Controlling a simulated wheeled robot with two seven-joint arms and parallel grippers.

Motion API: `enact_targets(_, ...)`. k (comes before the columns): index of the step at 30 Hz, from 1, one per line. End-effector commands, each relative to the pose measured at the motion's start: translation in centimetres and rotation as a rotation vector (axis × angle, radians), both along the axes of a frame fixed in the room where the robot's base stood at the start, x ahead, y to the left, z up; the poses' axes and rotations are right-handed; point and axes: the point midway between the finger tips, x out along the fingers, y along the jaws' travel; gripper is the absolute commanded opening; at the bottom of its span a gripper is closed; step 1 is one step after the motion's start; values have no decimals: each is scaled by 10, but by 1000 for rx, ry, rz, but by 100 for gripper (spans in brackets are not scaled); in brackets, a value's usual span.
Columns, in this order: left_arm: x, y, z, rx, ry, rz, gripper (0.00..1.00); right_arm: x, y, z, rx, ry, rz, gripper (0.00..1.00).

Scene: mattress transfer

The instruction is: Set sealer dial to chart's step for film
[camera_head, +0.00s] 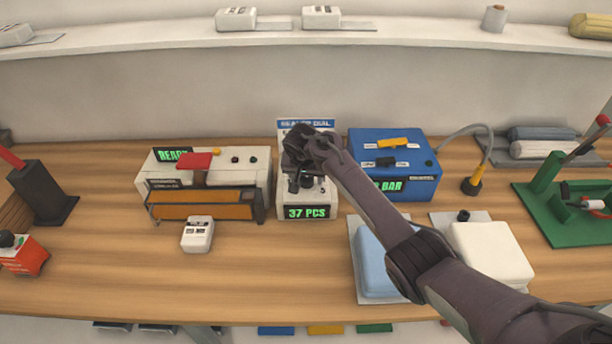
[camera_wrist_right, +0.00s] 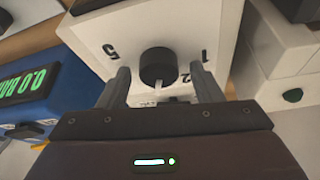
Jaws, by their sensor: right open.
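The dial (camera_wrist_right: 158,62), a round black knob with a white pointer, sits on a white box (camera_wrist_right: 225,50). The numbers 5, 1 and 2 show around it; other marks are hidden. The pointer faces the bottom of the wrist view. My right gripper (camera_wrist_right: 163,78) is open, its fingers on either side of the knob with gaps. In the head view my right gripper (camera_head: 302,175) is over this box, whose display (camera_head: 307,212) reads 37 PCS. The chart (camera_head: 306,124), headed SEALER DIAL, stands behind, mostly hidden. The sealer (camera_head: 250,165), with a READY display, is left of it.
A blue pressure box (camera_head: 420,160) stands close on the right. A small white labelled block (camera_head: 197,234) lies in front of the sealer. Blue (camera_head: 377,275) and white (camera_head: 490,250) pads lie at front right. The wooden bench (camera_head: 270,275) is clear at front centre.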

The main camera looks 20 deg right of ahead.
Motion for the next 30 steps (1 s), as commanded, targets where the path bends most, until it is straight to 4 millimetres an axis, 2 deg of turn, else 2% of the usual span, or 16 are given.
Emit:
enact_targets(1, 13, -1, 1, -2, -19, 0, 36, 1, -1, -1, -1, 0, 0, 59)
enact_targets(3, 22, -2, 3, -3, -33, 0, 36, 1, -1, -2, 0, -1, 0, 59)
enact_targets(8, 19, -1, 2, -2, -27, 0, 36, 1, -1, -2, 0, -1, 0, 59)
enact_targets(15, -2, 0, 0, 0, 2, 1, 36, 1, -1, -2, -1, 0, 0, 30)
enact_targets(19, -3, 0, 0, 1, 4, 1, 36, 1, -1, -2, -1, 0, 0, 15)
enact_targets(30, 5, 0, 2, -1, -7, 1, 36, 1, 0, -2, -1, 1, -70, 15)
